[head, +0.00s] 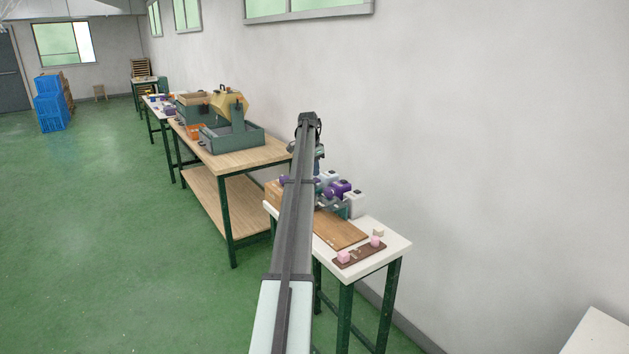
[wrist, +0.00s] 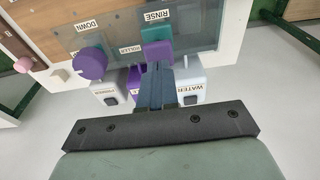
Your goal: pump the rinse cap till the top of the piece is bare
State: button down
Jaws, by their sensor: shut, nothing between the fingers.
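The teal rinse cap (wrist: 157,33) sits under the RINSE label at the top middle of the wrist view.
A purple knob (wrist: 90,63) marked DOWN stands left of my fingers. A white WATER container (wrist: 190,82) is close on the right, another white container (wrist: 106,92) on the left. Pink blocks (head: 344,257) sit on a brown strip at the white table's (head: 400,245) front.

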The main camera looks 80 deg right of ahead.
aim_at(315, 179)
jog(key=shift+r, duration=2.5)
